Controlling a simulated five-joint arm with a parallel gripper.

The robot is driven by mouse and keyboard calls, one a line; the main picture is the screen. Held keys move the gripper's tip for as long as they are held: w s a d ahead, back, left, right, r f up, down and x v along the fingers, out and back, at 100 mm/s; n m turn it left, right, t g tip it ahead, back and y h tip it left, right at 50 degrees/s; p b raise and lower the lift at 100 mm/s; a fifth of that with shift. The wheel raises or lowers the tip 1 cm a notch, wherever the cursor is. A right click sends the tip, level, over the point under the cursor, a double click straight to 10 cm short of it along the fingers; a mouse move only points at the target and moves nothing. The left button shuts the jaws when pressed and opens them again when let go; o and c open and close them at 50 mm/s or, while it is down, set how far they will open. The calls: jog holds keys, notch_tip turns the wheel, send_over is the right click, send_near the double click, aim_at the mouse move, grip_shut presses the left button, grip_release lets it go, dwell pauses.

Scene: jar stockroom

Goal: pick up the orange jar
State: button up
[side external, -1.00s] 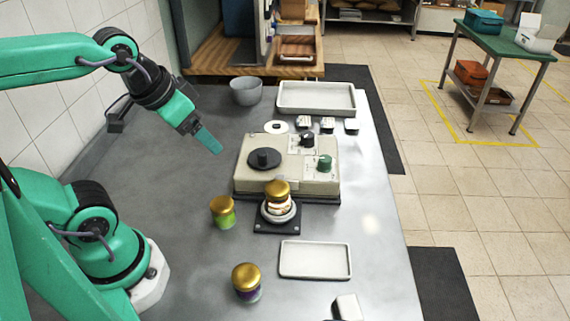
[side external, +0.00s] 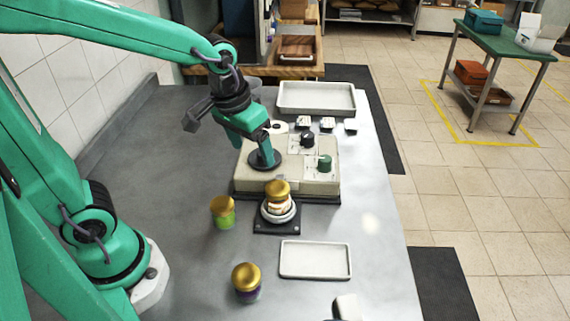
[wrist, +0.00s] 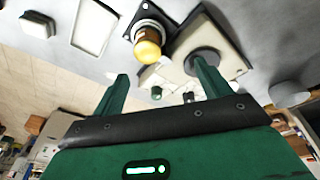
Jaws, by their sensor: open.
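The orange jar (side external: 278,203) has a gold lid and stands on a round white holder on a small black base, in front of the beige machine (side external: 240,178). Its body shows whitish with some orange. In the wrist view, the jar (wrist: 148,47) shows beyond and between the fingers, gold end toward me. My gripper (side external: 266,153) is over the machine's black disc, behind the jar and apart from it. In the wrist view my gripper (wrist: 162,78) has its fingers spread with nothing between them.
A white tray (side external: 314,260) lies at front right, another tray (side external: 316,98) at the back. The machine has raised knobs. The left table area is clear.

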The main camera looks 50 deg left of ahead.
jog(key=g, duration=0.2)
send_over(277, 187)
jog(key=shift+n, duration=0.3)
notch_tip(277, 187, down, 6)
jog(key=shift+s+a+r, duration=0.1)
jog(key=shift+f, duration=1.35)
jog(key=shift+w+f, duration=0.2)
jog(key=shift+f, duration=2.4)
jog(key=c, duration=1.2)
jog(key=shift+r, duration=0.2)
